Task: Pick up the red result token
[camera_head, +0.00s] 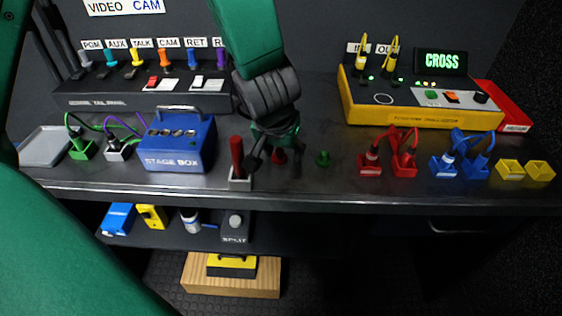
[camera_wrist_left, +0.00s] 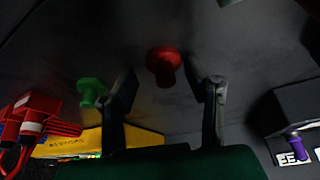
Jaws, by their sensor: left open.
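The red result token (camera_head: 279,157) is a small knobbed peg on the dark bench top, partly covered by my left gripper (camera_head: 275,149). The gripper reaches down from above, and its fingers are spread around or just above the token; the exact height is unclear. In the left wrist view the red token (camera_wrist_left: 163,62) shows between the two open fingers (camera_wrist_left: 170,84), with no finger visibly touching it. A similar green token (camera_head: 323,158) stands to the right, and it also shows in the left wrist view (camera_wrist_left: 90,91). My right gripper does not show.
A red-handled lever on a pale base (camera_head: 239,178) stands close left of the gripper. The blue stage box (camera_head: 178,148) is farther left. Red connectors (camera_head: 370,165) and a yellow console (camera_head: 420,112) are right. The bench front edge is close below.

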